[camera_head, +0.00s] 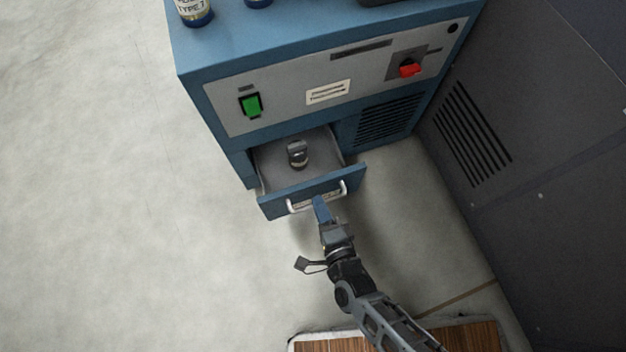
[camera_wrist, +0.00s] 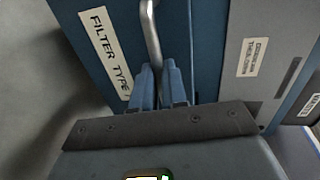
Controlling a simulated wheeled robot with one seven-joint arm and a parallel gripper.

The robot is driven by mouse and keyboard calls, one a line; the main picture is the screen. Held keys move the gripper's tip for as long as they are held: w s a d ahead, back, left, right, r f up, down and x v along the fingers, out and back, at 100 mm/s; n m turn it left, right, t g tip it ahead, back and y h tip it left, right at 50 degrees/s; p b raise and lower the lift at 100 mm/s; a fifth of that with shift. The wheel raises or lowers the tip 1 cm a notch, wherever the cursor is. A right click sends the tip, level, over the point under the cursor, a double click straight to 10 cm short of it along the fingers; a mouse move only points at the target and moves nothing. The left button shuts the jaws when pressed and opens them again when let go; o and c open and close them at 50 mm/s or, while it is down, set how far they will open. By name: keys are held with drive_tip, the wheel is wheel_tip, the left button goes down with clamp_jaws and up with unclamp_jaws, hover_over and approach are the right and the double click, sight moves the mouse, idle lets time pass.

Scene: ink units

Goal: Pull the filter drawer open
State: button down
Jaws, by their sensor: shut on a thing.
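The filter drawer (camera_head: 273,208) stands pulled out from the lower left of the blue cabinet, its inside showing from above. A small dark and metallic part (camera_head: 297,153) lies in it. The drawer front has a pale bar handle (camera_head: 343,187) and a label, which in the wrist view reads "FILTER TYPE" (camera_wrist: 104,52). My gripper (camera_head: 319,203) is at the middle of the handle. In the wrist view its blue fingers (camera_wrist: 158,82) are shut on the silver handle (camera_wrist: 150,30), one on each side.
The blue cabinet (camera_head: 222,55) has a green switch (camera_head: 251,105), a red knob (camera_head: 410,70) and a vent. Bottles (camera_head: 196,12) stand on top. A dark grey cabinet (camera_head: 540,140) stands close on the right. The floor to the left is clear.

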drive_tip(key=shift+f+v, duration=0.15)
drive_tip(key=shift+v, duration=0.55)
drive_tip(key=shift+f+v, duration=0.15)
drive_tip(key=shift+v, duration=0.55)
drive_tip(key=shift+s, duration=0.1)
drive_tip(key=c, duration=1.2)
unclamp_jaws()
drive_tip(key=shift+o, duration=0.2)
drive_tip(key=p+v, duration=0.1)
drive_tip(key=v, duration=0.6)
drive_tip(key=shift+s+d+p, duration=0.15)
drive_tip(key=shift+s+p, duration=0.2)
drive_tip(key=shift+p, duration=0.05)
